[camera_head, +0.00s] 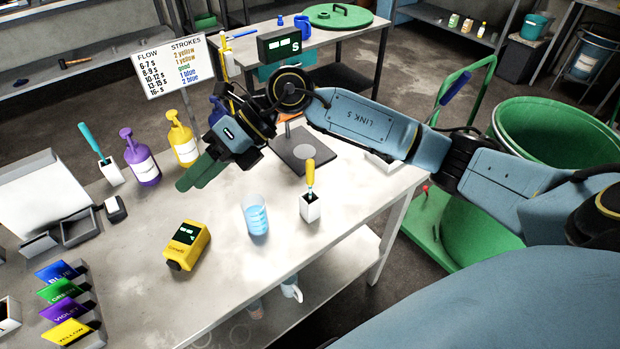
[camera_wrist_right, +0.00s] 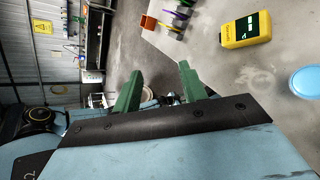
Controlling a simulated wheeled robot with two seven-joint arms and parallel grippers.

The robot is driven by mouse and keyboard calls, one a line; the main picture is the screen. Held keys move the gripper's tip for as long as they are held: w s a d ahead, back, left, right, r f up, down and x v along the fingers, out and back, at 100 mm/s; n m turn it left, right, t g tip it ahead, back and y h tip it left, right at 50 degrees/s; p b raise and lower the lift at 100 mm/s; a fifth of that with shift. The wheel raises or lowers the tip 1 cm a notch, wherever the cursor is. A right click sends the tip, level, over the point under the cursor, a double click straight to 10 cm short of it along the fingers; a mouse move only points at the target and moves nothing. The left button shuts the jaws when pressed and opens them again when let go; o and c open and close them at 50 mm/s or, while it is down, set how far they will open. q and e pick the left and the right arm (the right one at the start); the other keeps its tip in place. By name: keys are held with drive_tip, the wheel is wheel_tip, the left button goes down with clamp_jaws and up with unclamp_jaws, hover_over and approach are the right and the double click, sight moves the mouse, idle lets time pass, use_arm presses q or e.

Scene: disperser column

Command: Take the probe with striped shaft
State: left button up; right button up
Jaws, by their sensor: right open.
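A probe with a teal handle (camera_head: 90,138) stands tilted in a white holder (camera_head: 111,172) at the table's left. A probe with a yellow handle (camera_head: 310,174) stands in another white holder (camera_head: 310,208) at front right. I cannot make out stripes on any shaft. My right gripper (camera_head: 199,174) is open and empty above the table, between the yellow bottle and the glass; its green fingers are apart in the wrist view (camera_wrist_right: 160,72). My left gripper is not in view.
A violet bottle (camera_head: 140,160) and a yellow bottle (camera_head: 183,140) stand behind. A yellow meter (camera_head: 187,245) and a glass of blue liquid (camera_head: 255,215) stand in front. A dark stand (camera_head: 297,158) lies under my right arm.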

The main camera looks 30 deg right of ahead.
drive_tip(key=w+d+f+h, duration=0.25)
drive_tip(key=d+h, duration=0.35)
drive_tip(key=d, duration=0.5)
wheel_tip(320, 180, up, 2)
drive_tip(key=m+h, duration=0.1)
drive_tip(key=h, duration=0.5)
hover_over(309, 160)
drive_tip(key=shift+g, duration=0.3)
drive_tip(key=f, duration=0.3)
drive_tip(key=f+p, duration=0.1)
drive_tip(key=f, duration=0.3)
drive_tip(key=shift+w+d+f, duration=0.15)
drive_tip(key=shift+w+f, duration=0.05)
drive_tip(key=shift+f, duration=0.05)
drive_tip(key=f, duration=0.3)
drive_tip(key=f+p, duration=0.1)
drive_tip(key=shift+s+a+f, duration=0.2)
drive_tip(key=shift+s+f, duration=0.05)
drive_tip(key=shift+f, duration=0.55)
clamp_jaws()
